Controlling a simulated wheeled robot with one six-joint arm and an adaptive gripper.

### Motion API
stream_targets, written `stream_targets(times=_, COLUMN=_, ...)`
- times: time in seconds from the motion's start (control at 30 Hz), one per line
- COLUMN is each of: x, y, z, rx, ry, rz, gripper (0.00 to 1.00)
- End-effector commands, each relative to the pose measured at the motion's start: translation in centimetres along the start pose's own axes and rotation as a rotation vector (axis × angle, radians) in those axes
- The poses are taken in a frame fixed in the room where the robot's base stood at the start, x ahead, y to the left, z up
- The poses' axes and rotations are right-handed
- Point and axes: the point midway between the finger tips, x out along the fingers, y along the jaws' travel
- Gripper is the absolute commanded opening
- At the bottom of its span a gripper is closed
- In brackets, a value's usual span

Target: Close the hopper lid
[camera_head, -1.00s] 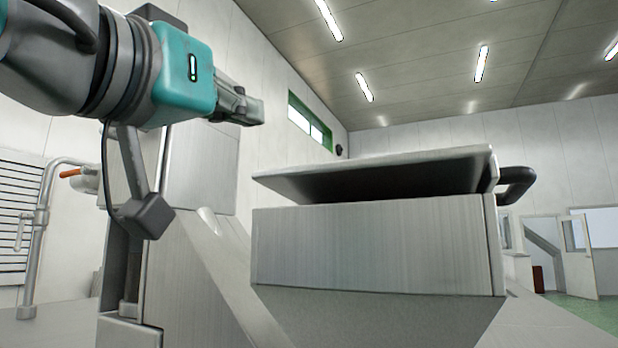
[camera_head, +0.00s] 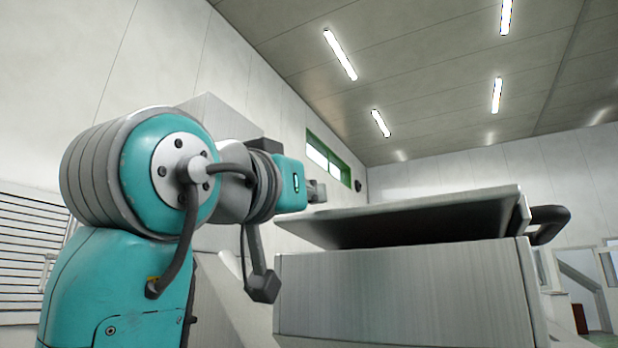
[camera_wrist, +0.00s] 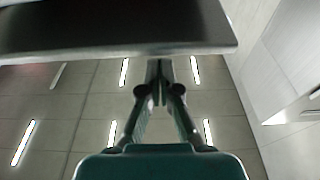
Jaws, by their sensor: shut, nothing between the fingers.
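The hopper (camera_head: 400,290) is a grey metal box at the lower right of the head view. Its flat lid (camera_head: 420,212) is tilted and partly open, with a dark gap beneath it. A black tube handle (camera_head: 550,222) sticks out at its right end. My gripper (camera_head: 318,191) is shut and empty, just above and beyond the lid's left end in the picture; contact cannot be told. In the wrist view my shut fingers (camera_wrist: 160,68) point at the edge of a dark slab, seemingly the lid (camera_wrist: 110,35), which crosses the top.
A pale wall (camera_head: 60,90) with louvred slats (camera_head: 25,255) stands on the left. An open white door (camera_head: 608,280) shows at the far right. The air above the lid is clear up to the ceiling lights.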

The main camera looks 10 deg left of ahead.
Motion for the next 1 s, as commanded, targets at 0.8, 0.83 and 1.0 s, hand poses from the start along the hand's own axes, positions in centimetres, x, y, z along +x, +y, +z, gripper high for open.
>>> stream_targets(times=0.8, x=-1.1, y=-0.1, z=3.3, rx=-0.003, ry=0.070, rz=-0.001, gripper=0.00)
stream_targets(times=0.83, x=-1.2, y=-0.1, z=3.6, rx=-0.002, ry=0.080, rz=-0.001, gripper=0.00)
stream_targets(times=1.0, x=-1.6, y=-0.1, z=5.0, rx=-0.003, ry=0.129, rz=-0.001, gripper=0.00)
